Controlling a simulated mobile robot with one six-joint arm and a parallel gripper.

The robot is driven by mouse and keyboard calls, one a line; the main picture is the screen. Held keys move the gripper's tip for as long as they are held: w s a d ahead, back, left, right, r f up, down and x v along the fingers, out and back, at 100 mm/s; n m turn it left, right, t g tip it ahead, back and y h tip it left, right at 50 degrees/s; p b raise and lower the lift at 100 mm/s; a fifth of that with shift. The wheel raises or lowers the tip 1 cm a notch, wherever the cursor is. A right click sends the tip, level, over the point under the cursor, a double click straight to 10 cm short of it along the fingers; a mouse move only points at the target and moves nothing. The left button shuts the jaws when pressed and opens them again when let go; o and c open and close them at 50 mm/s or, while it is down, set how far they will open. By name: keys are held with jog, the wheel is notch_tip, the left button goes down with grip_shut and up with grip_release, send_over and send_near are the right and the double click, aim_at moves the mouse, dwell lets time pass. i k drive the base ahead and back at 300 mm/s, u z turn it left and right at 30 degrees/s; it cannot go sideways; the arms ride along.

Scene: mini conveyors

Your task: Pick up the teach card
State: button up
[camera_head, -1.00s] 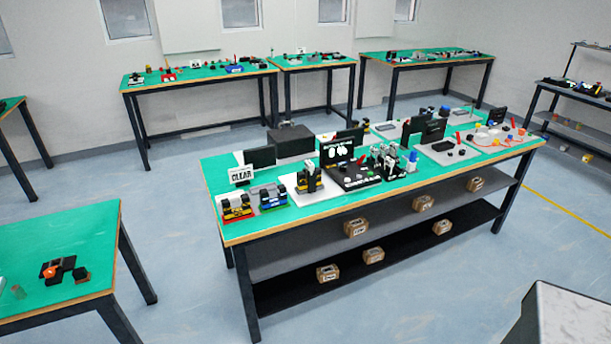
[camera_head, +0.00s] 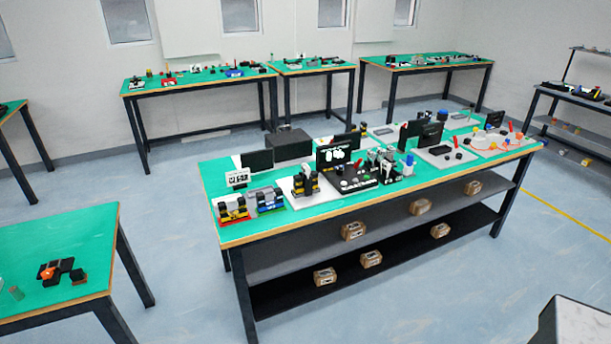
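No object can be surely told as the teach card at this size. A small white sign with black lettering (camera_head: 237,179) stands upright at the left end of the central green-topped table (camera_head: 290,222). Its lettering is too blurred to read surely. A black screen with white marks (camera_head: 337,156) stands near the table's middle, behind a black panel with buttons (camera_head: 352,184). My gripper is not in view.
Yellow-black and blue-black devices (camera_head: 232,208) sit by the central table's front left edge. Cardboard boxes (camera_head: 353,231) lie on its shelves. Another green table (camera_head: 70,240) stands at the left, with open floor (camera_head: 175,215) between. More tables line the back wall.

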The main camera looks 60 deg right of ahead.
aim_at(306, 169)
jog(key=z, duration=0.05)
jog(key=i, duration=0.9)
jog(key=u, duration=0.05)
